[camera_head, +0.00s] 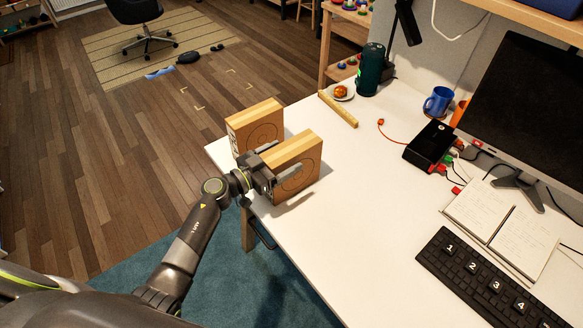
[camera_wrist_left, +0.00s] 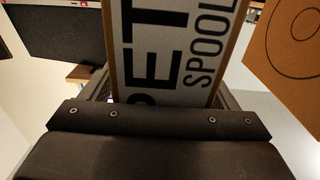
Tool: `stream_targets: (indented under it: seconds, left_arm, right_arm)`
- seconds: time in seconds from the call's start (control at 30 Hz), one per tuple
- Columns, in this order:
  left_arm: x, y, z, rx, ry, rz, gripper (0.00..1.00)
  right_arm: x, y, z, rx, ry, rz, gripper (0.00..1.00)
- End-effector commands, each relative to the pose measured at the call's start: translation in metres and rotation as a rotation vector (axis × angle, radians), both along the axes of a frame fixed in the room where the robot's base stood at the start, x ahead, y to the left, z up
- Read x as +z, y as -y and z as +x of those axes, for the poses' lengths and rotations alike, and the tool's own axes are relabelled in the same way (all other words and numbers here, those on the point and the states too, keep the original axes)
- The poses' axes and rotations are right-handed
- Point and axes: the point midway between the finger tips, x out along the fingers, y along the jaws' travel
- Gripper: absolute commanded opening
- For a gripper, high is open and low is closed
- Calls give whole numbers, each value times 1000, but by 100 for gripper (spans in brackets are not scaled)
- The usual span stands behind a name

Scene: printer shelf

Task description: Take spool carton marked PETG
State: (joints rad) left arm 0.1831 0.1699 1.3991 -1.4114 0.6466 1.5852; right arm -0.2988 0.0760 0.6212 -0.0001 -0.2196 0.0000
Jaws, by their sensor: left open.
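The PETG spool carton (camera_head: 304,156) stands upright near the left edge of the white desk, brown with a circle on its broad face. In the left wrist view its white label (camera_wrist_left: 172,50) shows large letters "PET" and "SPOOL"; the rest of the lettering is cut off or hidden. My left gripper (camera_head: 276,172) is open at the carton's near end, one finger along each broad side. In the left wrist view the carton sits between the fingers. My right gripper is not in view.
A second, similar carton (camera_head: 257,127) stands just behind and left, close to the gripper; it also shows in the left wrist view (camera_wrist_left: 288,45). A wooden ruler (camera_head: 338,109), a green cylinder (camera_head: 370,69) and a black box (camera_head: 429,143) lie farther back. The desk's middle is clear.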

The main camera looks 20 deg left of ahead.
Motion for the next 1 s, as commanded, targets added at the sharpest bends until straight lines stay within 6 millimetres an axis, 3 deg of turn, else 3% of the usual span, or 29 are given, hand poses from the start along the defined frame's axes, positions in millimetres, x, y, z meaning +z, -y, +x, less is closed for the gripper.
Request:
stream_targets:
  seconds: [0.07, 0.67, 1.0]
  left_arm:
    - [0, 0, 0, 0, 0, 0, 80]
    - [0, -1, 0, 0, 0, 0, 2]
    - [4, 0, 0, -1, 5, -2, 0]
  right_arm:
    - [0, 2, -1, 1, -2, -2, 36]
    - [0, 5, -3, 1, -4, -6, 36]
    - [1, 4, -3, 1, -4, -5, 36]
